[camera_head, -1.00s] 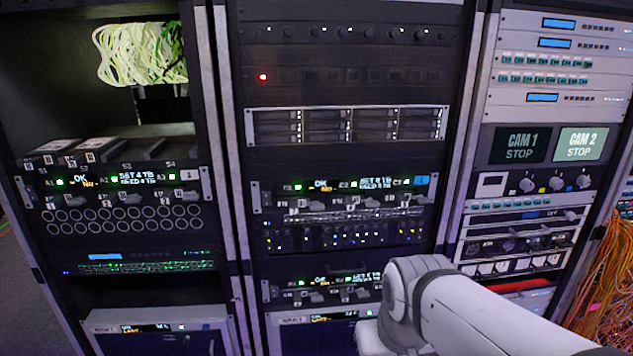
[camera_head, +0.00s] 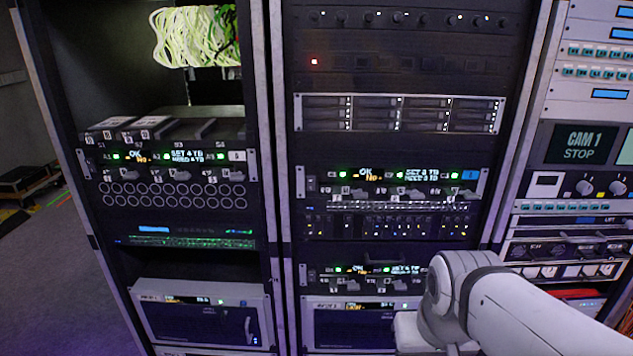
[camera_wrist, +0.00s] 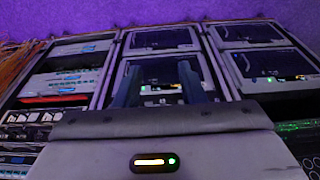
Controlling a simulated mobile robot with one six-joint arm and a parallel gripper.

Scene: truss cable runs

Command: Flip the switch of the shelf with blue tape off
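The shelf unit with a blue tape square (camera_head: 470,175) at its right end sits mid-height in the middle rack (camera_head: 283,120). It has an "OK" display (camera_head: 367,174), green lights and a row of small grey switches (camera_head: 410,193) along its front. The switch positions are too small to tell. My arm shows at lower right in the head view; my gripper is hidden there. In the wrist view my gripper (camera_wrist: 157,82) has two dark fingers apart with nothing visible between them, pointing at the racks. The blue tape cannot be made out in that view.
The right rack (camera_head: 580,150) holds CAM panels. Open floor (camera_head: 45,270) lies at left.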

